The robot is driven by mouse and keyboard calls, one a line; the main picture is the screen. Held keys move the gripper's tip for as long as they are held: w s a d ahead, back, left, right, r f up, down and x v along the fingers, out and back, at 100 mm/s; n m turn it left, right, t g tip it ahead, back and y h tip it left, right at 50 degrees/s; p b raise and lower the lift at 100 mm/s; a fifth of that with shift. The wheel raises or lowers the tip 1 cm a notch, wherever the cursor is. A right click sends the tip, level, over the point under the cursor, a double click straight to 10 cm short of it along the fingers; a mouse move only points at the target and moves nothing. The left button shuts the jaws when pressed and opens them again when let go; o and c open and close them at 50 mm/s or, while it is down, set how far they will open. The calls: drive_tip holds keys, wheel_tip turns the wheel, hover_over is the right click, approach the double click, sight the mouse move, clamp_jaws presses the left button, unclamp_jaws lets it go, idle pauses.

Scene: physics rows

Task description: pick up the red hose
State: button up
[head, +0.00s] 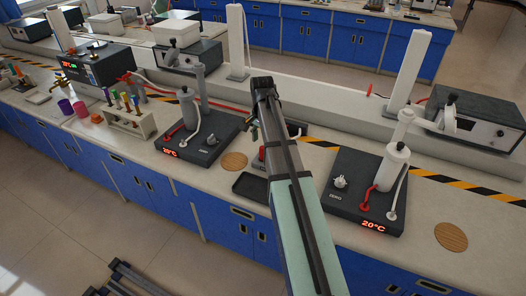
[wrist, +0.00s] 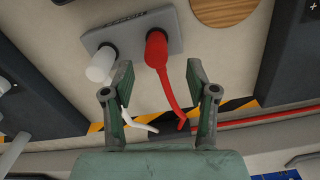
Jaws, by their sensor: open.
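A red hose (wrist: 160,55) with a thick upright end stands in a grey holder (wrist: 178,25) in the wrist view, its thin tail reaching toward my gripper. A white hose (wrist: 99,66) stands beside it on the left. My gripper (wrist: 158,72) is open, one finger on each side of the red hose, with nothing clamped. The left finger is close to the white hose; I cannot tell whether they touch. In the head view my gripper (head: 254,130) is over the bench between two stations, mostly hidden by my arm; a bit of red (head: 262,153) shows below it.
A dark tray (head: 250,187) and round wooden pads (head: 234,161) lie on the bench. A raised ledge (head: 330,108) runs behind.

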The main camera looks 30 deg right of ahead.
sight(263, 147)
drive_tip(key=shift+s+d+f+p, duration=0.15)
drive_tip(key=shift+f+p, duration=0.7)
drive_tip(key=shift+f, duration=1.8)
drive_tip(key=shift+s, duration=0.1)
clamp_jaws()
